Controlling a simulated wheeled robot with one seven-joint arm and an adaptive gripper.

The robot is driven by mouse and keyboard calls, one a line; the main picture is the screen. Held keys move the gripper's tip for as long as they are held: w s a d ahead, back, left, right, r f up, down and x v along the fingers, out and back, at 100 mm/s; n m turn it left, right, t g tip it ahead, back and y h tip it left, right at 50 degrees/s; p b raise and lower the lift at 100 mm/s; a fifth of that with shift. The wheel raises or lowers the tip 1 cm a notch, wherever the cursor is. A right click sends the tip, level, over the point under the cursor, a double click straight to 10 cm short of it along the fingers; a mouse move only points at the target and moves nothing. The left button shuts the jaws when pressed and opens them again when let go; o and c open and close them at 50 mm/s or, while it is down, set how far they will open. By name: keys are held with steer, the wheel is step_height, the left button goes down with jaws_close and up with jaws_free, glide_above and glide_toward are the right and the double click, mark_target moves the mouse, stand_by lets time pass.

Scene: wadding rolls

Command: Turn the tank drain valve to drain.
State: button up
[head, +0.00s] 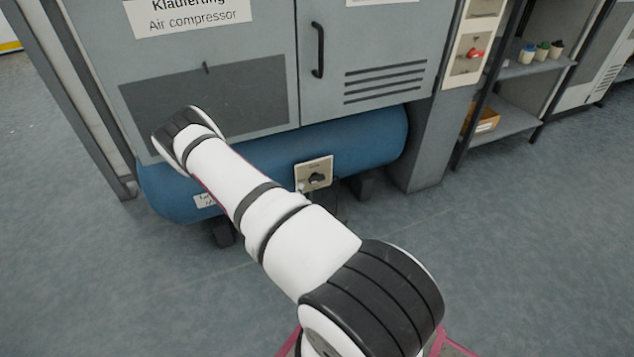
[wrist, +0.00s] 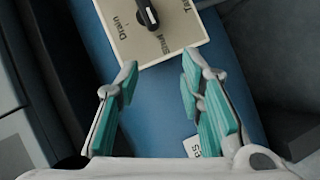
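The tank drain valve is a black knob (head: 317,179) on a cream plate (head: 304,171) fixed to the front of the blue tank (head: 370,136). In the wrist view the knob (wrist: 147,14) shows at the top, on the plate (wrist: 170,44) with the words "Drain", "Shut" and a partly cut-off third word. The knob carries a white line along it. My gripper (wrist: 158,72) is open, its two teal-padded fingers apart with nothing between them. The fingertips are near the plate's lower edge, short of the knob. In the head view my gripper is hidden behind my arm.
The grey compressor cabinet (head: 268,46) stands above the tank, with a black door handle (head: 318,50). A panel with a red knob (head: 475,53) is at the right. Shelves (head: 520,68) with small coloured-top containers stand beyond. The floor (head: 450,270) in front is clear.

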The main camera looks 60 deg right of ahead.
mark_target(317, 181)
steer(key=s+f+n+t+h, duration=0.1)
steer(key=s+f+n+t, duration=0.2)
steer(key=s+n, duration=0.35)
steer(key=shift+m, duration=0.65)
steer(key=b+x, duration=0.1)
steer(key=x, duration=0.3)
steer(key=b+x, duration=0.2)
steer(key=x, duration=0.2)
steer(key=s+r+b+x, duration=0.1)
steer(key=x, duration=0.3)
steer(key=shift+w+d+f, duration=0.1)
steer(key=shift+w+d, duration=0.15)
steer(key=shift+d, duration=0.35)
jaws_close()
